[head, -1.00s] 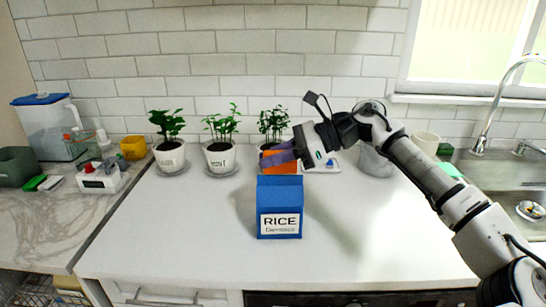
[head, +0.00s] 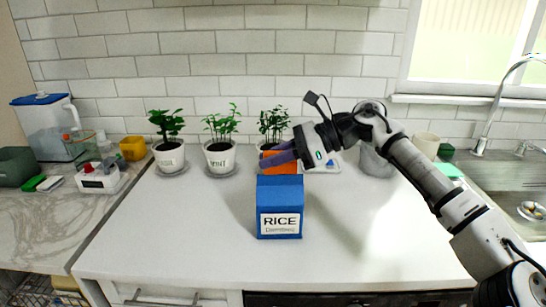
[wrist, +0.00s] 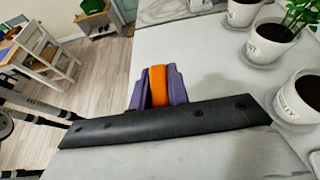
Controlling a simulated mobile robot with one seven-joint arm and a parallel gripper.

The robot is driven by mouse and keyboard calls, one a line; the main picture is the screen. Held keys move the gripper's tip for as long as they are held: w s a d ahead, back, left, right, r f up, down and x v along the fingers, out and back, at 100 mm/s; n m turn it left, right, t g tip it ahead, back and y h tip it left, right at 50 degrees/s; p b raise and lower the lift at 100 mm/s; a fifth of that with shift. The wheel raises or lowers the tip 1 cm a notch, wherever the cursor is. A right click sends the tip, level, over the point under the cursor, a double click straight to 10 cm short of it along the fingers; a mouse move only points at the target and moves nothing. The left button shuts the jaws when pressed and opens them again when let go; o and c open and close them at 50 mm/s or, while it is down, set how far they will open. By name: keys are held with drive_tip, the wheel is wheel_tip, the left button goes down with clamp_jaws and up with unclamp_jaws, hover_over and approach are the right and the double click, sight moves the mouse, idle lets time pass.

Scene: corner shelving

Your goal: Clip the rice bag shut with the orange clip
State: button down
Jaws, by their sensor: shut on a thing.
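The blue rice bag (head: 280,190) stands upright on the white counter in the head view, its white RICE label facing me. My gripper (head: 272,157) is above and behind the bag's top edge, its purple fingers pointing left. It is shut on the orange clip (head: 285,163), which shows just over the bag's top. The clip also shows between the purple fingers in the wrist view (wrist: 158,86). Whether the clip touches the bag cannot be told. The bag is not visible in the wrist view.
Three potted plants (head: 220,157) stand along the back wall, one close behind my gripper. A grey container (head: 376,161) and a sink (head: 500,175) are to the right. A white device (head: 100,178) sits on the left counter. Counter beside the bag is clear.

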drive_tip(key=shift+f+b, duration=1.3)
drive_tip(key=shift+f, duration=0.15)
drive_tip(key=c, duration=1.3)
unclamp_jaws()
drive_tip(key=shift+r, duration=0.1)
drive_tip(key=b+v, duration=0.1)
drive_tip(key=v, duration=1.3)
drive_tip(key=shift+s+b, duration=0.1)
drive_tip(key=shift+b, duration=0.25)
